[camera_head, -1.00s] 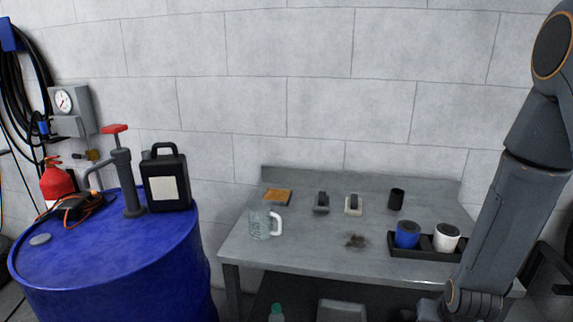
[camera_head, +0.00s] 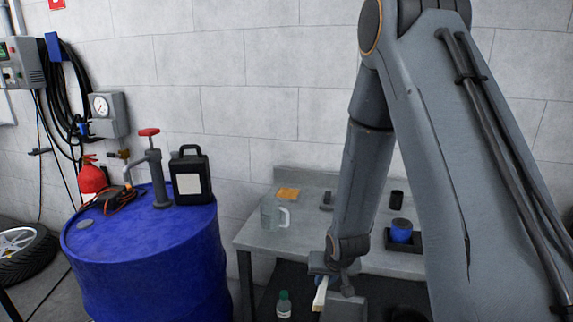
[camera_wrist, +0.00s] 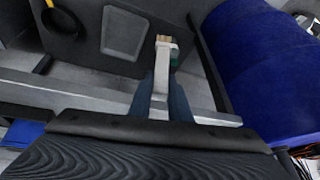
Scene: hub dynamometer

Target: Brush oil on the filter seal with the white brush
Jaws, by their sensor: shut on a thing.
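My gripper (camera_head: 335,295) is low in front of the table's front edge, shut on the white brush (camera_head: 320,293). In the wrist view the brush (camera_wrist: 160,82) sticks out from between the fingers (camera_wrist: 160,105), its tan bristle end (camera_wrist: 163,39) away from me. A blue filter (camera_head: 402,232) with a dark top stands upright in a black tray (camera_head: 417,243) on the table. Its seal is too small to make out. My arm hides the tray's left part, the white filter and the pale block on the table. A clear jug (camera_head: 273,214) with a white handle stands at the table's left.
A grey table (camera_head: 262,241) stands against the wall, with an orange cloth (camera_head: 288,194), a dark block (camera_head: 326,200) and a black cup (camera_head: 396,200) on it. A blue drum (camera_head: 150,260) with a pump and black canister (camera_head: 191,177) is at left. A green-capped bottle (camera_head: 284,306) is below.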

